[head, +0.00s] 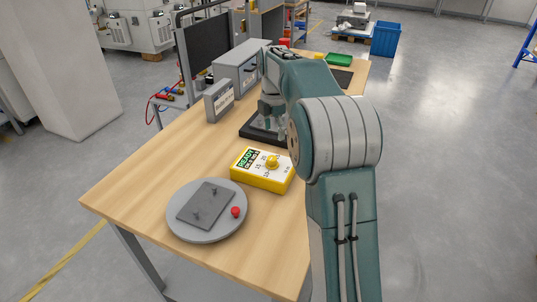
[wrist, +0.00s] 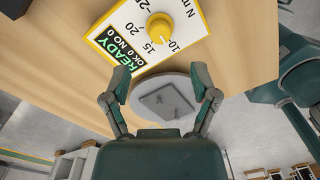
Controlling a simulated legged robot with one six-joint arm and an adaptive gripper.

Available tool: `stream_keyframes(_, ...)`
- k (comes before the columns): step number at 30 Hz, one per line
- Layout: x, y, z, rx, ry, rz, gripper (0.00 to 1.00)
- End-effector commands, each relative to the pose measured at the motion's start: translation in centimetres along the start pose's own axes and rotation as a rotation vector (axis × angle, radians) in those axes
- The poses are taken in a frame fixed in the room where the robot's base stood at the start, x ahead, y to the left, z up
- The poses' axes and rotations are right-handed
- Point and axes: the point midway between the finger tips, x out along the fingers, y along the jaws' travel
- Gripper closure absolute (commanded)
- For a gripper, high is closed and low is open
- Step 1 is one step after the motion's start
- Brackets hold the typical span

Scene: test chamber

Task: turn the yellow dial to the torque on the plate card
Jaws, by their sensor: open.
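The yellow dial (head: 272,161) sits on the white face of a yellow box (head: 262,182) on the table. In the wrist view, the dial (wrist: 160,28) has 10, 15, 20 and 25 printed around it, with "N m" near the edge. A small display reads READY, OK 0, NO 0. My gripper (wrist: 157,88) is open and empty, its fingers apart and clear of the dial. In the head view, my arm partly hides it. I cannot make out a readable plate card.
A round grey turntable (head: 183,228) holds a dark plate (head: 205,204) and a red knob (head: 236,212) near the table's front. A black tray (head: 252,131) lies behind the box. Grey boxes (head: 219,100) stand along the left edge. Bare wood (head: 135,178) shows at left.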

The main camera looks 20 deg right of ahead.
Motion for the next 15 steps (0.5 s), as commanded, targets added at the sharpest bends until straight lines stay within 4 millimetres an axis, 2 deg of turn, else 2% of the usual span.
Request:
stream_keyframes(9,5.9,0.2,-0.7,0.000,-0.003,-0.005,0.23)
stream_keyframes(15,8.7,0.1,-0.5,0.001,-0.002,-0.004,0.23)
